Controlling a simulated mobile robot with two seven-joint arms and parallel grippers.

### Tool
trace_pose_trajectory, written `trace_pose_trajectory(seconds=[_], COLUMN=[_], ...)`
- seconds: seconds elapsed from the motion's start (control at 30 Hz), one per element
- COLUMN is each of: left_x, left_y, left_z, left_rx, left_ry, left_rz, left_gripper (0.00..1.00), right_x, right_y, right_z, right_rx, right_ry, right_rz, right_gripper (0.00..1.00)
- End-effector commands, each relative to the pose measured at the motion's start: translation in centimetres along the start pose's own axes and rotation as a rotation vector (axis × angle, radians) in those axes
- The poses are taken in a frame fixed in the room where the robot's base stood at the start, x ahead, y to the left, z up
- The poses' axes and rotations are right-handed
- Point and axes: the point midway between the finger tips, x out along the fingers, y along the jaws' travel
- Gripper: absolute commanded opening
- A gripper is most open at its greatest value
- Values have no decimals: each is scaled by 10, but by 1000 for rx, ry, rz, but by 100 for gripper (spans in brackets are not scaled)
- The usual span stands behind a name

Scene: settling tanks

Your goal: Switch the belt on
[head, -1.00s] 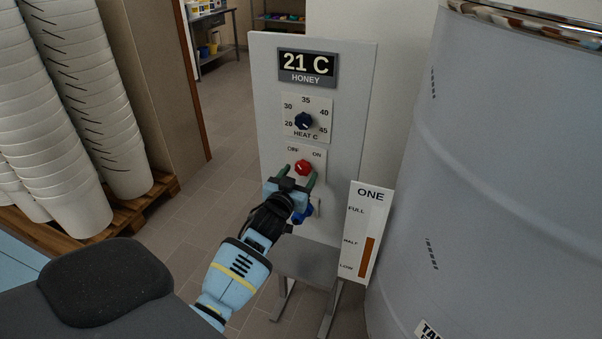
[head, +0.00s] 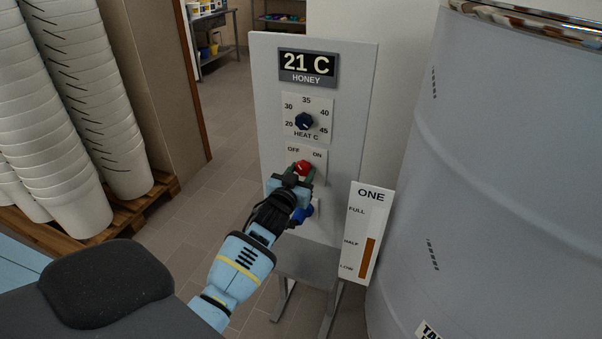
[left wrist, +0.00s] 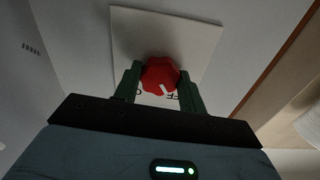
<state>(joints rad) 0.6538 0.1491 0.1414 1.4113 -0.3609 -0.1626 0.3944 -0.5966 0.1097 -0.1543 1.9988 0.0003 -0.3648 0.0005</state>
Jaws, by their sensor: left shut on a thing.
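The red knob (head: 304,167) sits on a white plate between the words OFF and ON, on the grey control panel (head: 346,130). My left gripper (head: 302,173) is shut on the red knob from below, with a green finger on each side. In the left wrist view the red knob (left wrist: 160,74) shows between the two fingers (left wrist: 160,82). Its white mark points towards the partly hidden OFF lettering. My right gripper is not in view.
A dark blue heat knob (head: 304,121) and a display (head: 307,66) reading 21 C are above. A blue part (head: 303,214) sits just below my gripper. A level gauge (head: 367,232) and a large grey tank (head: 500,170) stand at right, stacked white buckets (head: 95,100) at left.

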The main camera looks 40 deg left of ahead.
Motion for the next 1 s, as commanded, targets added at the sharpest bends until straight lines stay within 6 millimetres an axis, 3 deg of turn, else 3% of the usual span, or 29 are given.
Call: trace_pose_trajectory(seconds=[0.37, 1.0], left_x=[0, 0], left_y=[0, -2], left_z=[0, 0], left_rx=[132, 719], left_ry=[0, 0], left_rz=[0, 0], left_gripper=[18, 18], right_x=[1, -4], right_y=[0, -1], right_z=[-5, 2], right_rx=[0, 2], right_ry=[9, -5], right_rz=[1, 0], right_gripper=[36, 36])
